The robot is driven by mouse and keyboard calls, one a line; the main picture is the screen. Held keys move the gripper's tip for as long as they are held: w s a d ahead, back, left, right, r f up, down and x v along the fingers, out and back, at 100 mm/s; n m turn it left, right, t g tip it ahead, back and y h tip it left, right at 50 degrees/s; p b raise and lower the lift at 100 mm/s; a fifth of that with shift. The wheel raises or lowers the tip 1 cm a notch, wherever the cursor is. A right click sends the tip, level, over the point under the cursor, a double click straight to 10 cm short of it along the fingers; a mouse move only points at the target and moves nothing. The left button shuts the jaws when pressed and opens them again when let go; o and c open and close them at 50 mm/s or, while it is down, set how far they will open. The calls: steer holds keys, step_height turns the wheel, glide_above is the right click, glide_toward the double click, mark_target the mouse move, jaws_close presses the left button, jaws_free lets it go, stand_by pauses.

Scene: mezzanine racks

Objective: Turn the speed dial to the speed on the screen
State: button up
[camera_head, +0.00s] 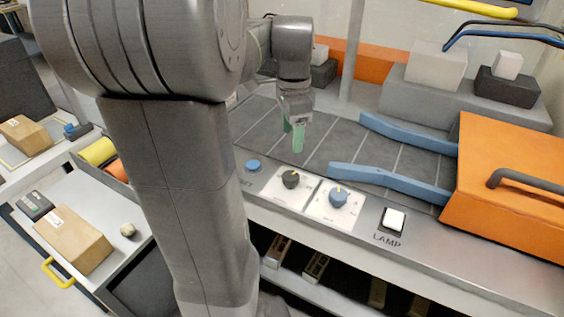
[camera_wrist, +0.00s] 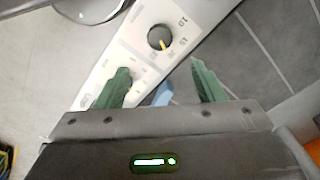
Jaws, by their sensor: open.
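A black dial (camera_head: 291,179) with a yellow pointer sits on a white plate on the console's front ledge. In the wrist view the black dial (camera_wrist: 159,37) is ahead of my fingertips, its pointer toward the lower right; 10 and 15 are readable beside it. No readable speed screen shows.
A blue button (camera_head: 253,165) is left of the dials; a white lamp switch (camera_head: 393,219) is right. Blue guide rails (camera_head: 390,183) cross the grey conveyor (camera_head: 345,143) behind them. An orange housing (camera_head: 510,190) stands at right. Clear space surrounds my gripper.

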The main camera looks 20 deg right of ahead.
mark_target(291, 175)
step_height(291, 175, down, 13)
steer(key=shift+r+b, duration=0.2)
steer(key=shift+b, duration=0.4)
steer(key=c, duration=1)
steer(key=shift+o, duration=0.2)
steer(key=shift+r+n, duration=0.1)
steer(key=shift+n, duration=0.3)
steer(key=n+p, duration=0.1)
steer(key=n, duration=0.2)
steer(key=shift+n, duration=0.4)
steer(key=n+p, duration=0.1)
steer(key=n, duration=0.3)
steer(key=shift+n, duration=0.3)
